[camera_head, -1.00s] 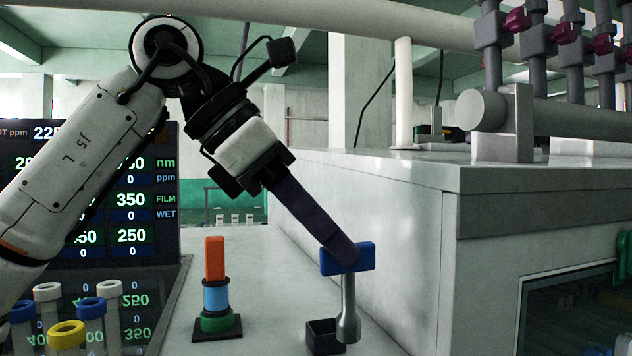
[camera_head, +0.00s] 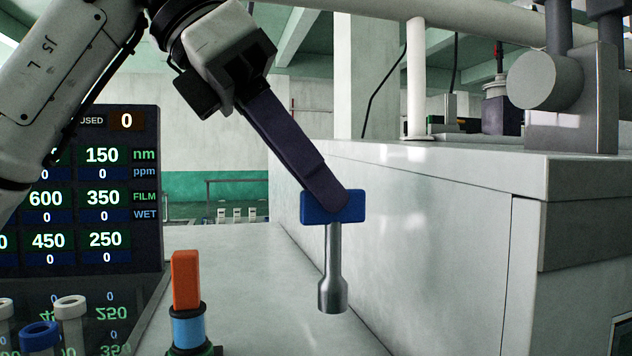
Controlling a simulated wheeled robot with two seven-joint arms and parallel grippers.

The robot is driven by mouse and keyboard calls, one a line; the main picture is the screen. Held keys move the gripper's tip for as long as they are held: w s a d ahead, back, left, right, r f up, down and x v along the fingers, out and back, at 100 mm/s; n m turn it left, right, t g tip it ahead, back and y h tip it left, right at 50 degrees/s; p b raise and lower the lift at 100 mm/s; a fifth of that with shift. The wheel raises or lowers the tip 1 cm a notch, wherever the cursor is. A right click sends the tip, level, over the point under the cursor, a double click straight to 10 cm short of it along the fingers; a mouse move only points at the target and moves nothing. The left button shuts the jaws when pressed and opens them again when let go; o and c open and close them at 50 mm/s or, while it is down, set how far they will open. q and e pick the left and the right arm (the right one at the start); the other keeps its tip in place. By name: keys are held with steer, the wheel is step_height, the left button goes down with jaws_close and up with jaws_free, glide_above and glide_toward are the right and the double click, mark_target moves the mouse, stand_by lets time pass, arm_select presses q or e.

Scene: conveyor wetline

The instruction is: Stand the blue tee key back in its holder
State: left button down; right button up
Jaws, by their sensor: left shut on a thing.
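The blue tee key has a blue crossbar handle (camera_head: 312,207) and a grey metal shaft (camera_head: 333,270) with a wider socket at its lower end. It hangs almost upright. My left gripper (camera_head: 338,203) comes down from the upper left and is shut on the blue handle. The key's lower end hangs above the pale ledge beside the large grey cabinet. The dark square holder is not in view now; it shows only in the earlier frame. My right gripper is not in view.
An orange, blue and green stacked piece (camera_head: 186,290) stands on the ledge (camera_head: 255,300) left of the key. A dark display panel (camera_head: 85,190) and capped tubes (camera_head: 70,308) are at the left. The grey cabinet (camera_head: 430,240) walls off the right.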

arm_select(q)
step_height(320, 180, down, 4)
steer(key=shift+w+r+b, duration=0.1)
steer(key=shift+r+b, duration=0.15)
steer(key=shift+b, duration=0.8)
steer(key=shift+f+b, duration=1.75)
steer(key=shift+f, duration=0.95)
steer(key=shift+f+b, duration=0.35)
steer(key=shift+f, duration=0.2)
steer(key=c, duration=2.3)
jaws_free()
steer(key=o, duration=0.6)
steer(key=shift+c, duration=0.2)
steer(key=p, duration=0.1)
glide_toward(321, 280)
steer(key=shift+a, duration=0.4)
